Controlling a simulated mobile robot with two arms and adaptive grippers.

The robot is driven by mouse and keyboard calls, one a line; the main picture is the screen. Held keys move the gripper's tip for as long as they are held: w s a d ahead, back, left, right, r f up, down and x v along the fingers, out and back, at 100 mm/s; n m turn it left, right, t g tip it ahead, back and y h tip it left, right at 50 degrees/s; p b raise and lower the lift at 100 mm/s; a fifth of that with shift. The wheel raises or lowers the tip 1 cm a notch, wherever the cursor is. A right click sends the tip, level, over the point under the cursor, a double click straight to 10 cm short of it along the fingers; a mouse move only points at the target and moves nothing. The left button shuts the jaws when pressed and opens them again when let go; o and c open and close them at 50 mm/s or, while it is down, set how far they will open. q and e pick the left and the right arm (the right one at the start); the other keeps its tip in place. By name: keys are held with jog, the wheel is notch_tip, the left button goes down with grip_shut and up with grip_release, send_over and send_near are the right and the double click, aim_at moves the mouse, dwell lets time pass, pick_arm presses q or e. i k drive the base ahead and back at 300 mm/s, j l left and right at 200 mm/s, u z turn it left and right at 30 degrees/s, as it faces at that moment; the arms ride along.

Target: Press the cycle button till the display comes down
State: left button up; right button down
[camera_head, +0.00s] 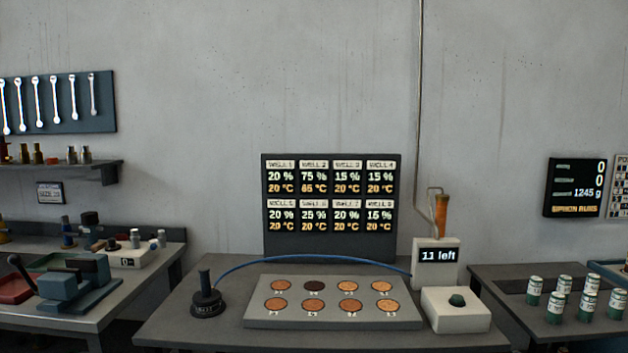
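The cycle button looks to be the dark green round button (457,300) on a cream box (455,318) at the right end of the middle table. Behind it a small display (438,255) on a light housing reads "11 left". A dark board (331,244) behind the table lists eight wells with percentages and temperatures; well 2 reads 75 % and what looks like 65 °C, the others 20 °C. A grey plate (258,312) holds several round copper-coloured wells, one darker (314,286). Neither gripper is in view.
A black knobbed puck (206,300) stands left of the plate, and a blue hose (300,256) arches behind the plate. Green-white cans (556,306) stand on the right table. A vise (78,285) sits on the left bench. Space above the middle table is clear.

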aim_at(457, 298)
jog(key=i+l, duration=1.15)
jog(key=i, duration=0.3)
jog(key=l+z, duration=0.05)
